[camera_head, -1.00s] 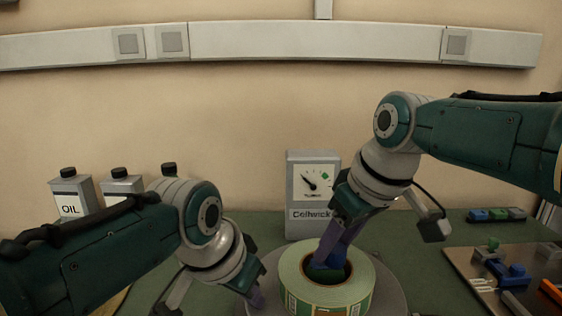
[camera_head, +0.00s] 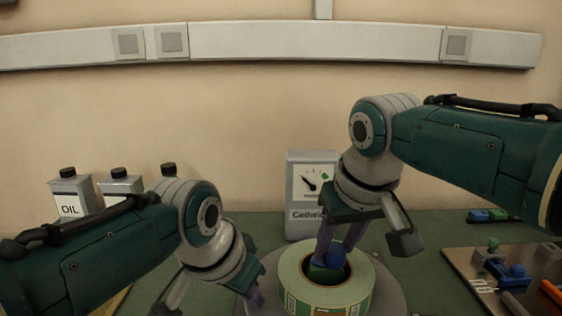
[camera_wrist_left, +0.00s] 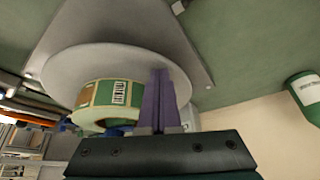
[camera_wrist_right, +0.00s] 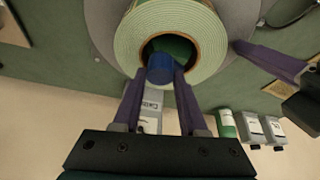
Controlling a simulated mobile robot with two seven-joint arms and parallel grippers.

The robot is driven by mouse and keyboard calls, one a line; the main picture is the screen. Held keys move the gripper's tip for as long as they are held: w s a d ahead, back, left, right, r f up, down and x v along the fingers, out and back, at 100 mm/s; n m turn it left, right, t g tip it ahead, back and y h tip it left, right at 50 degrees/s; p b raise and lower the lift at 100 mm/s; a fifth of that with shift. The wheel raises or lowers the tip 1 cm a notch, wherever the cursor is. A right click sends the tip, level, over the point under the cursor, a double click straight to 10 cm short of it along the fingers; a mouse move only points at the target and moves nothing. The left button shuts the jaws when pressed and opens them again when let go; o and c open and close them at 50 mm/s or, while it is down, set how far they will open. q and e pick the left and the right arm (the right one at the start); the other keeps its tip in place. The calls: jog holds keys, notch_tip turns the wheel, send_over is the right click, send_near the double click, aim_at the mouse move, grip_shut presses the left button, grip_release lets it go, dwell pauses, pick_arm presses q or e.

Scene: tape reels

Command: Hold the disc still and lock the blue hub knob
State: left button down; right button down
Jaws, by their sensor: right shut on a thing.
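The tape reel (camera_head: 350,294), green and cream, lies on a grey disc (camera_head: 393,297); both also show in the left wrist view, the reel (camera_wrist_left: 117,93) and the disc (camera_wrist_left: 75,67). The blue hub knob (camera_wrist_right: 160,69) sits in the reel's core; it also shows in the head view (camera_head: 335,260). My right gripper (camera_wrist_right: 161,77) reaches down into the core, shut on the knob. My left gripper (camera_wrist_left: 160,75) is at the disc's edge beside the reel. Its purple fingers lie close together, shut, with nothing clearly seen between them.
Oil cans (camera_head: 72,193) stand at the back left. A brown board (camera_head: 462,262) with blue, green and orange parts lies at the right. Green table is clear between the board and the disc.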

jog(key=m, duration=0.2)
jog(key=m+h, duration=0.1)
jog(key=m, duration=0.1)
jog(key=shift+a+h, duration=0.2)
jog(key=shift+h, duration=0.1)
jog(key=c, duration=0.7)
grip_release()
jog(key=shift+d, duration=0.1)
jog(key=n+y, duration=0.1)
jog(key=n, duration=0.2)
jog(key=shift+d, duration=0.15)
jog(key=n+y, duration=0.1)
jog(key=n, duration=0.2)
jog(key=n+y, duration=0.1)
jog(key=n, duration=0.2)
jog(key=shift+g, duration=0.4)
grip_shut()
